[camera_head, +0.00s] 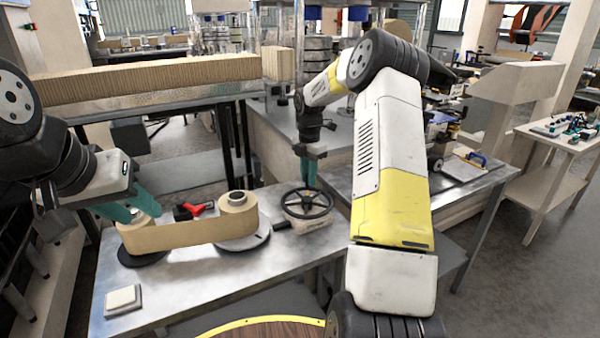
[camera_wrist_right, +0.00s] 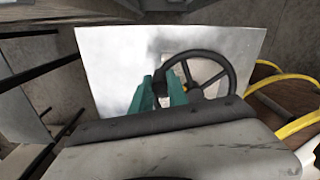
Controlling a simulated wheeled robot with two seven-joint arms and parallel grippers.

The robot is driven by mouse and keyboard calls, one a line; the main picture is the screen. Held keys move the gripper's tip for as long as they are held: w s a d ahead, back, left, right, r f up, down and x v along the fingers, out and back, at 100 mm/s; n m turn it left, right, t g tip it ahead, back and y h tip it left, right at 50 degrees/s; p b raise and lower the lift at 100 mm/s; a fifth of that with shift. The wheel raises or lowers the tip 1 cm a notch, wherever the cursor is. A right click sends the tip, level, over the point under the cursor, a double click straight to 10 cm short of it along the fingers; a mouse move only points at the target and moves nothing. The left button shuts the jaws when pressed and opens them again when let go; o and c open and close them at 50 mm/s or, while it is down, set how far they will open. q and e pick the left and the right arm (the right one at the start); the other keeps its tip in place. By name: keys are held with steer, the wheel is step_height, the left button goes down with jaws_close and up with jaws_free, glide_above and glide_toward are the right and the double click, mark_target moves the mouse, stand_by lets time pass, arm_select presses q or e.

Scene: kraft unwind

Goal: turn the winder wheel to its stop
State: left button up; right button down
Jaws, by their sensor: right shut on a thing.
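The black winder wheel (camera_head: 307,204), a spoked handwheel, sits on a pale housing at the right part of the metal table. It also shows in the right wrist view (camera_wrist_right: 232,76). My right gripper (camera_head: 309,183) points down at the wheel's far rim, its teal fingers shut on the rim; they also show in the right wrist view (camera_wrist_right: 163,92). The exact contact is partly hidden by the fingers. A brown kraft paper web (camera_head: 190,235) runs around two upright spools left of the wheel.
A red-and-black tool (camera_head: 193,210) lies behind the paper web. A small white block (camera_head: 123,299) is at the table's (camera_head: 210,284) front left. A round wooden top with a yellow edge (camera_head: 265,328) is in front. My right arm hides part of the area right of the wheel.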

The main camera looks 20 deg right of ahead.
steer(key=shift+w+a+n, duration=0.2)
steer(key=shift+a+n, duration=0.6)
steer(key=shift+n, duration=0.4)
steer(key=c, duration=1.3)
jaws_free()
steer(key=shift+a, duration=0.1)
step_height(320, 180, up, 8)
steer(key=shift+f, duration=0.1)
